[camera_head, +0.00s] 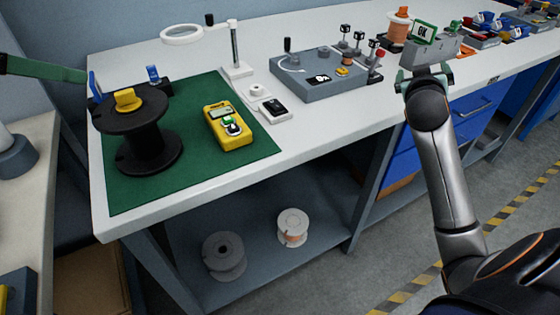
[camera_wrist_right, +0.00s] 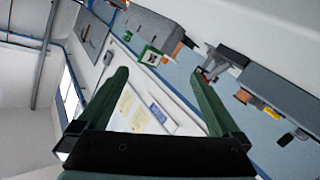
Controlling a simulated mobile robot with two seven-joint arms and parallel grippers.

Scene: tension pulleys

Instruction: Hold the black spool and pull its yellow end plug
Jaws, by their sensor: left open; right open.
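The black spool (camera_head: 147,144) stands upright on the green mat (camera_head: 255,148) at the left end of the bench. Its yellow end plug (camera_head: 128,99) sits in the top flange. A green finger of my left gripper (camera_head: 66,73) reaches in from the left edge, up and left of the spool and apart from it; the rest is out of frame. That gripper is open and holds nothing that I see. My right gripper (camera_head: 425,76) is far right of the spool, by the bench's front edge. In the right wrist view its green fingers (camera_wrist_right: 162,78) are spread and empty.
A yellow meter (camera_head: 229,128) lies right of the spool. Black pieces with blue upright parts (camera_head: 153,74) show behind it. A magnifier stand (camera_head: 235,55) and a grey fixture (camera_head: 318,79) stand further right. Two pale spools (camera_head: 224,255) (camera_head: 292,227) sit on the lower shelf.

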